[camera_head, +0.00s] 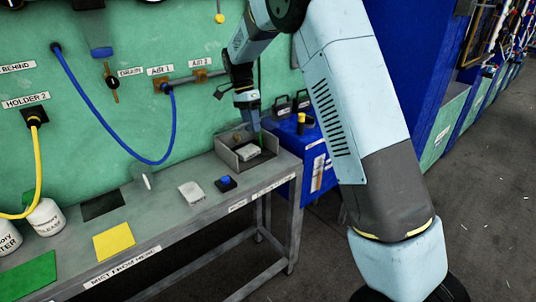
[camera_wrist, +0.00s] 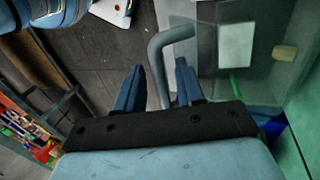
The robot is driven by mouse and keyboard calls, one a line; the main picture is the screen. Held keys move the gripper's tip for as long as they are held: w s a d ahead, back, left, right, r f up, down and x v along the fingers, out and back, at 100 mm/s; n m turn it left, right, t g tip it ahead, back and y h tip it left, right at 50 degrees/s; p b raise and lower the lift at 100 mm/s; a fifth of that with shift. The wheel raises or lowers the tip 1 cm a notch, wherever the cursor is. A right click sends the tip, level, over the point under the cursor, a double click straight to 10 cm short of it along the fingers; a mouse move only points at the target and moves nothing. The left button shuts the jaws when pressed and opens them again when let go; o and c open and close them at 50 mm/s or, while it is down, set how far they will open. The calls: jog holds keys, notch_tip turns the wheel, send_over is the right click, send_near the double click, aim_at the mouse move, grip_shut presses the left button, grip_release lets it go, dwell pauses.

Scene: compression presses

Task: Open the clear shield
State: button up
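My gripper (camera_head: 254,125) points down over the grey open-topped box (camera_head: 228,158) at the right end of the bench. In the wrist view its two blue fingers (camera_wrist: 160,68) are apart. A grey bent bar (camera_wrist: 157,62), which looks like a handle, runs between the fingers, with a gap visible on both sides. A clear, see-through panel (camera_wrist: 207,62), apparently the shield, lies to the right of the bar. The bar's lower end is hidden behind the gripper body. The shield is hard to make out in the head view.
A white block (camera_head: 249,152) lies in the box. The bench (camera_head: 165,207) also carries a grey-white block (camera_head: 192,193), a blue button (camera_head: 226,182) and a yellow mat (camera_head: 114,241). Hoses hang on the green wall (camera_head: 130,35) behind. A blue cabinet (camera_head: 318,165) stands right of the bench.

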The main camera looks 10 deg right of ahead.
jog(key=shift+s+d+f+t+y, duration=0.3)
jog(key=shift+s+f+t+y, duration=0.35)
jog(key=shift+f, duration=1.3)
jog(key=shift+s+d+f+t+y, duration=0.35)
jog(key=shift+f+t, duration=0.6)
jog(key=shift+f, duration=1)
jog(key=shift+s+d+f+t+y, duration=0.35)
jog(key=shift+f+t+y, duration=0.35)
jog(key=shift+f, duration=1.25)
jog(key=shift+d, duration=0.35)
jog(key=shift+a+r, duration=0.3)
jog(key=shift+a, duration=0.05)
notch_tip(320, 180, up, 15)
jog(key=shift+r, duration=0.15)
